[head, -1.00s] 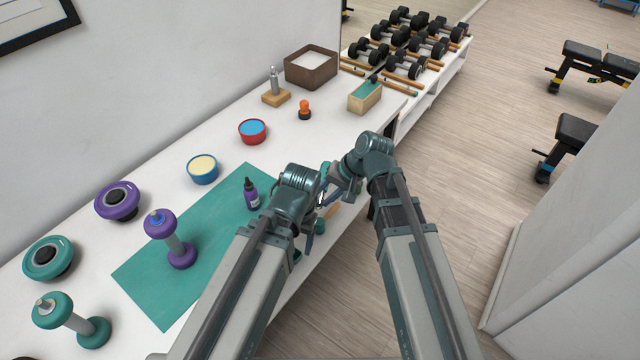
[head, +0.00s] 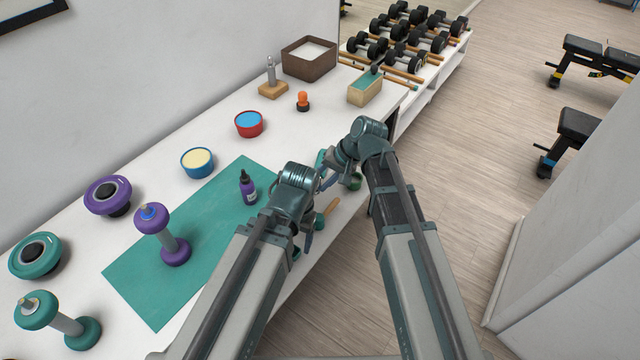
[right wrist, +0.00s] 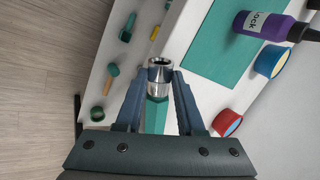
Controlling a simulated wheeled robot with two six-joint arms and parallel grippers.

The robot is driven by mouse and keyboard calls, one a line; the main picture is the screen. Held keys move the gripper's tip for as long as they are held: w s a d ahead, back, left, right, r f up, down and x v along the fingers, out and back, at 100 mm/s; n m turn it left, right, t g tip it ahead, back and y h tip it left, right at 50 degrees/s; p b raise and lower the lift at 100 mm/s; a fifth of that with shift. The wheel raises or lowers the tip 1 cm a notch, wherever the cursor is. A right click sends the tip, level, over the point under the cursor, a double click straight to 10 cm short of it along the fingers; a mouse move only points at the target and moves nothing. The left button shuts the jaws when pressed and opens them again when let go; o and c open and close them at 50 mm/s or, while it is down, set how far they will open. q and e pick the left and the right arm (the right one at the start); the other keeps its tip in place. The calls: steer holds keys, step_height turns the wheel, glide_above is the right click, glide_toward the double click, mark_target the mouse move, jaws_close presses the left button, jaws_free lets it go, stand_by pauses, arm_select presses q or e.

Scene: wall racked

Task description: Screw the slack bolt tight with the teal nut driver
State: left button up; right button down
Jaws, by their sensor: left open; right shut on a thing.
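The teal nut driver (right wrist: 157,108) is between the fingers of my right gripper (right wrist: 158,78), its silver socket facing away from the wrist camera. In the head view my right gripper (head: 330,176) is partly hidden by its own wrist, over the bench's front edge. My left gripper (head: 308,238) is open, low at the front edge beside the mat, partly hidden by its arm. A purple dumbbell (head: 172,245) stands on the teal mat (head: 130,275) with a blue piece on its top. A teal dumbbell (head: 65,322) at front left has a silver bolt (head: 30,302). I cannot tell which bolt is slack.
A purple bottle (head: 247,188) stands on the mat. Behind are a blue bowl (head: 198,168), a red bowl (head: 249,129) and purple (head: 95,205) and teal (head: 22,266) discs. A mallet (right wrist: 112,78) and small teal items lie near the front edge.

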steer(key=c, duration=1)
jaws_free()
steer(key=shift+f, duration=0.15)
steer(key=o, duration=0.5)
steer(key=shift+s+d+p+v, duration=0.1)
steer(key=shift+s+p+v, duration=0.05)
steer(key=shift+p+v, duration=3)
steer(key=shift+s+d+p+v, duration=0.15)
steer(key=shift+p+v, duration=2.35)
steer(key=shift+v, duration=1.25)
